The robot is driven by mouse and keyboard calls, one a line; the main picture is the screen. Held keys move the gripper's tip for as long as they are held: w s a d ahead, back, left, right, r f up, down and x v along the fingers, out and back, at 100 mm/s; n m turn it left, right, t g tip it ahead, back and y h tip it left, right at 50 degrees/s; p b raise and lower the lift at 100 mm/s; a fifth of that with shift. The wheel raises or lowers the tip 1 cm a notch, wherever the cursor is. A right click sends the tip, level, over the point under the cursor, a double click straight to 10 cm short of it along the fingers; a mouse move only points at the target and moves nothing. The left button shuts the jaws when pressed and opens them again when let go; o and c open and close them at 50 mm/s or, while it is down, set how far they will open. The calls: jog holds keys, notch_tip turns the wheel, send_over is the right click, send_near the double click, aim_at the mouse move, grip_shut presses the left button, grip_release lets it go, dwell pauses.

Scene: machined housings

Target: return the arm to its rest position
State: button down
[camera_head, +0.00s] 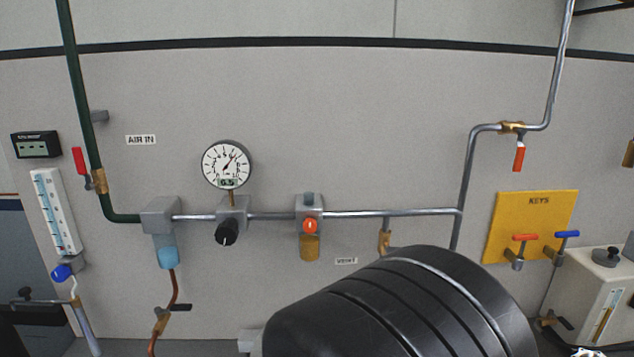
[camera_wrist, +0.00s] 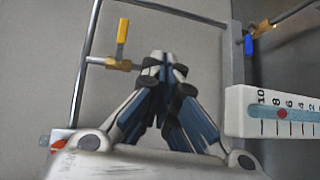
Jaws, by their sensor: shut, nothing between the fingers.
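My gripper (camera_wrist: 163,65) shows in the wrist view only. Its two fingers lean together and meet at the tips, with nothing between them. It points toward a grey wall and is apart from the pipework there. In the head view a thick black ribbed link of my arm (camera_head: 400,310) rises from the bottom edge, right of the middle. It hides the lower wall behind it. The gripper itself does not show in that view.
In the wrist view, a yellow-handled valve (camera_wrist: 122,38) is beyond the fingertips; a scaled flow meter (camera_wrist: 275,112) is at right. In the head view, the wall carries a gauge (camera_head: 226,164), a green pipe (camera_head: 80,100), a yellow KEYS board (camera_head: 510,215) and a flow tube (camera_head: 56,212).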

jog(key=s+d+f+m+g+y+b, duration=0.1)
jog(key=s+d+f+m+g+b, duration=0.1)
jog(key=s+d+m+g, duration=0.45)
jog(key=s+d+f+m+g+y+b, duration=0.15)
jog(key=s+d+g, duration=0.25)
jog(key=s+d, duration=0.5)
jog(key=s+a+f+m+t+y+b, duration=0.1)
jog(key=s+a+f+t+y+b, duration=0.1)
jog(key=s+a+y, duration=0.6)
jog(key=s+a+f+b, duration=0.1)
jog(key=s+a+b, duration=0.1)
jog(key=a, duration=0.1)
jog(key=shift+m+t+b, duration=0.3)
jog(key=shift+m+t, duration=0.05)
jog(key=shift+m, duration=0.05)
